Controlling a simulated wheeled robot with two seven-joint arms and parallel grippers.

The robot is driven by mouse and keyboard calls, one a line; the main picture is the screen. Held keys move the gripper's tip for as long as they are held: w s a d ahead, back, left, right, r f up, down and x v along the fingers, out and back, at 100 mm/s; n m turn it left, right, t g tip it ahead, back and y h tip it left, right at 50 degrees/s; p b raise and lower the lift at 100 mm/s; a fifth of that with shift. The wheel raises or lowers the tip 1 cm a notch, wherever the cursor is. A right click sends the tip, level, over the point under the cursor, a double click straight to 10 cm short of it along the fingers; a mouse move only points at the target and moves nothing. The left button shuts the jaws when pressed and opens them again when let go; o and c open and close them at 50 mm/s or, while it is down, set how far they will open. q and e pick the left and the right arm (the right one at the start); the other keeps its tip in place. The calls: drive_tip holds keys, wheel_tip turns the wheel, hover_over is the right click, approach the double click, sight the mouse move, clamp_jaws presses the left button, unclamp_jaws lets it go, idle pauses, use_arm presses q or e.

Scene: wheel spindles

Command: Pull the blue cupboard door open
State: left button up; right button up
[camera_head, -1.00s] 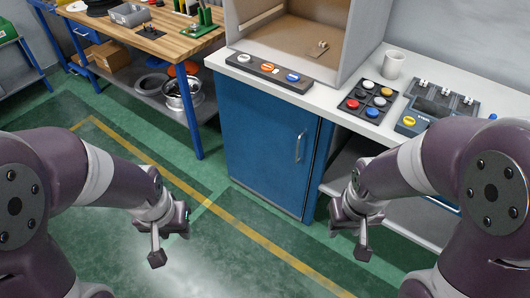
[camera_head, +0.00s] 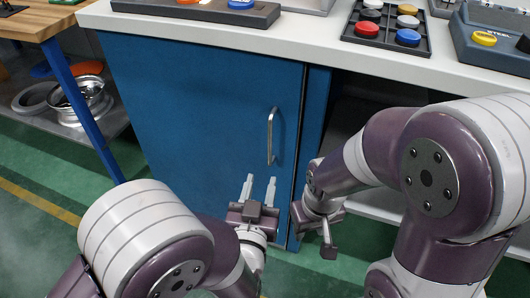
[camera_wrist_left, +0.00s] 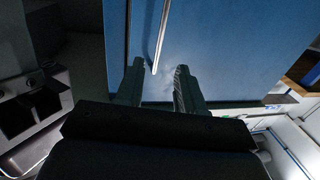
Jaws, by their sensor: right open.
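The blue cupboard door (camera_head: 200,120) is shut under the white worktop. Its upright silver bar handle (camera_head: 271,136) is near the door's right edge. My left gripper (camera_head: 259,184) is open and empty, its fingers pointing up toward the door just below the handle. In the left wrist view the two fingers (camera_wrist_left: 155,82) are spread, and the lower end of the handle (camera_wrist_left: 160,42) shows ahead, between the lines of the fingers. I see no contact with it. My right gripper (camera_head: 328,246) is open and empty, pointing down in front of the cupboard's right edge.
The worktop (camera_head: 300,45) carries a dark button bar (camera_head: 215,10), a tray of coloured round pieces (camera_head: 385,28) and a grey device (camera_head: 490,40). An open shelf space is right of the door. A blue table leg (camera_head: 80,110) and wheel rims stand at left.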

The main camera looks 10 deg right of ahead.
sight(270, 144)
use_arm(q)
drive_tip(key=b+x, duration=0.3)
drive_tip(key=x, duration=0.7)
drive_tip(key=shift+w, duration=0.3)
drive_tip(key=shift+w+d, duration=0.15)
drive_tip(key=shift+w, duration=0.05)
clamp_jaws()
